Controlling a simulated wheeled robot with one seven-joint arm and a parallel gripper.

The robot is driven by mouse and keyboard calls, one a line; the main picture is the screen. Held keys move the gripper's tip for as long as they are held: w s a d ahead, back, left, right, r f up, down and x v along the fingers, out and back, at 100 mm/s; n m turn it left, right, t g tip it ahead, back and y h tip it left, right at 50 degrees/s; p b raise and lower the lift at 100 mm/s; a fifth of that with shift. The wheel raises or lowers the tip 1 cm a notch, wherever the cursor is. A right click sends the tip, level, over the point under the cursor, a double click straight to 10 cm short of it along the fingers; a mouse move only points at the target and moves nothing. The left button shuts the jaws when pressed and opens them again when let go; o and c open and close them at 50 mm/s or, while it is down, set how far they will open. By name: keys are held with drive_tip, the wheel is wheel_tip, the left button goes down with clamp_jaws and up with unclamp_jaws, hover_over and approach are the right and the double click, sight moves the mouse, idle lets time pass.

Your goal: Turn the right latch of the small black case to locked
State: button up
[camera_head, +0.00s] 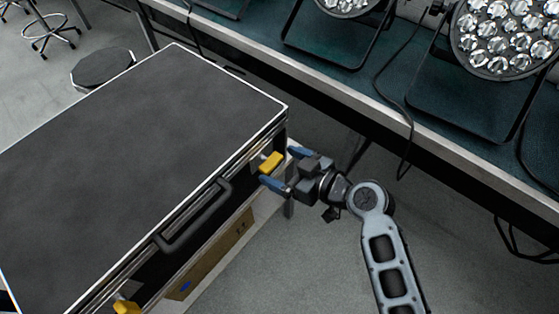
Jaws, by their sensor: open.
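The black case (135,140) with pale metal edges fills the left of the head view, its lid shut. Its front side faces my arm and carries a dark handle (195,217) between two yellow latches. The right latch (271,162) is at the far end of that side, and the left latch (126,306) is at the bottom edge of the view. My gripper (279,168) is open, its two blue fingers on either side of the right latch. I cannot tell whether they touch it, or how the latch is set.
A bench (405,122) with a teal top runs along the upper right and bears several par lights (505,40). A cable hangs over its edge. A cardboard box (212,262) shows below the case. Stools (103,68) stand at upper left. The grey floor is clear below my gripper.

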drive_tip(key=shift+x, duration=0.9)
drive_tip(key=shift+c, duration=0.2)
drive_tip(key=c, duration=1)
